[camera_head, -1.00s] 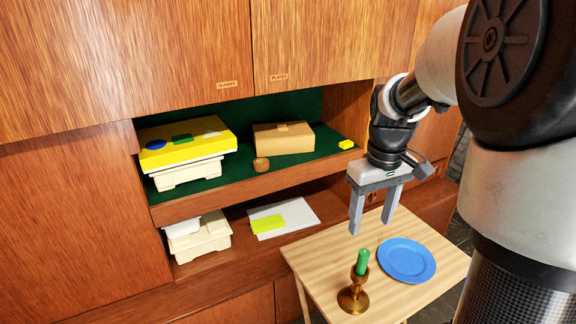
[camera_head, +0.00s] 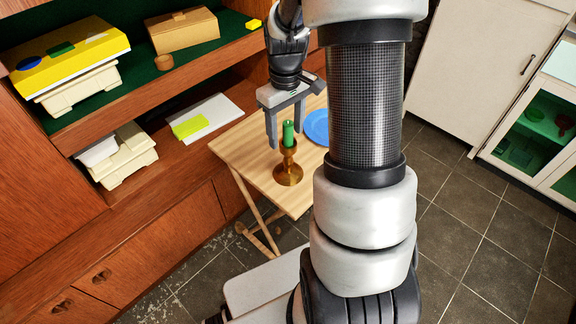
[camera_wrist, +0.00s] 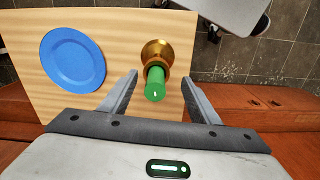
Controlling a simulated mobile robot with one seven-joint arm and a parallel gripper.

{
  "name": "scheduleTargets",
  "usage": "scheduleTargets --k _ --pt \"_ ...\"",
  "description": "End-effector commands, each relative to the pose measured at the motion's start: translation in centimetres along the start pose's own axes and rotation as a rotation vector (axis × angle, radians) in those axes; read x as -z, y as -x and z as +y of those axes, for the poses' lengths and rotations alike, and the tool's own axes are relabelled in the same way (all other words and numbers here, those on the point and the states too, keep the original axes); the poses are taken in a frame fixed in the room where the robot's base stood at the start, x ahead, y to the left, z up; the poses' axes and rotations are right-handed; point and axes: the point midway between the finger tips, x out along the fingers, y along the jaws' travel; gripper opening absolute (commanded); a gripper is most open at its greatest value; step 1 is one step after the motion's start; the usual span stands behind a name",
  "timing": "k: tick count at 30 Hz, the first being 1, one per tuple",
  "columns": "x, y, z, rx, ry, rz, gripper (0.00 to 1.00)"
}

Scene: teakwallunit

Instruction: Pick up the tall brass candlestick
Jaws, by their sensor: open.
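The brass candlestick (camera_head: 288,174) stands upright on the small wooden table, with a green candle (camera_head: 288,133) in its top. In the wrist view the candlestick (camera_wrist: 157,52) and candle (camera_wrist: 155,84) show from above, between and just beyond my fingertips. My gripper (camera_head: 286,138) points down, open and empty, with its fingers about level with the candle. In the wrist view my gripper (camera_wrist: 160,82) has a finger on either side of the candle, with gaps showing. I cannot tell whether the fingers reach the candle's depth.
A blue plate (camera_head: 316,126) lies on the table (camera_head: 243,148), partly hidden by my arm; it also shows in the wrist view (camera_wrist: 72,58). The wall unit's shelves hold a yellow box (camera_head: 62,60), a cardboard box (camera_head: 183,32) and papers (camera_head: 212,114). Tiled floor lies beyond the table.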

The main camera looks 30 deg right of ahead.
Motion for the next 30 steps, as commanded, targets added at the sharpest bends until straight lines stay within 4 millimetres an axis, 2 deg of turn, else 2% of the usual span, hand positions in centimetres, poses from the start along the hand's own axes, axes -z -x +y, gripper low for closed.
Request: scheduleTargets --k 5,12,20,30 --pt "-0.1 -1.5 0.3 0.002 0.0 -0.003 0.56" --pt "-0.1 -4.9 0.7 0.002 0.001 -0.003 0.56" --pt "-0.1 -5.2 0.7 0.0 0.0 -0.001 0.56" --pt "-0.1 -5.2 0.7 0.0 0.0 -0.001 0.0"
